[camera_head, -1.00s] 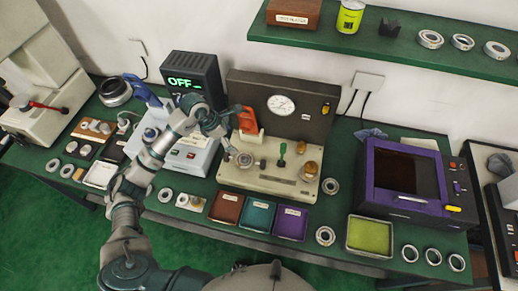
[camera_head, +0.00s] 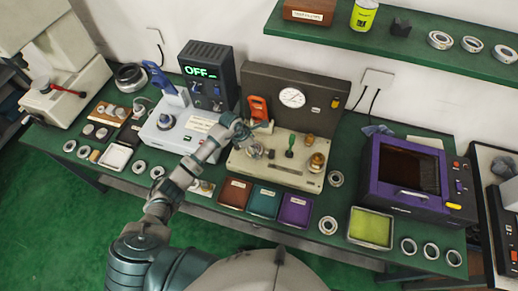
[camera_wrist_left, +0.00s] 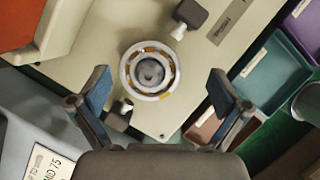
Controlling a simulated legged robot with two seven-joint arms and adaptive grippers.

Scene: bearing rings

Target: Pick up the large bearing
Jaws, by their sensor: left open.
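A round bearing (camera_wrist_left: 150,69) with a steel outer ring and brass-coloured parts sits around a grey hub on the beige base of the gauge machine. In the head view this bearing (camera_head: 254,151) is at the left of that base. My left gripper (camera_head: 262,130) is over the machine, next to the orange handle. In the wrist view its open blue-padded fingers (camera_wrist_left: 160,88) stand to either side of the bearing, apart from it, with nothing between them. My right gripper is not in view.
An orange handle (camera_head: 258,108) stands behind. Coloured trays, including a purple one (camera_head: 296,211), lie in front.

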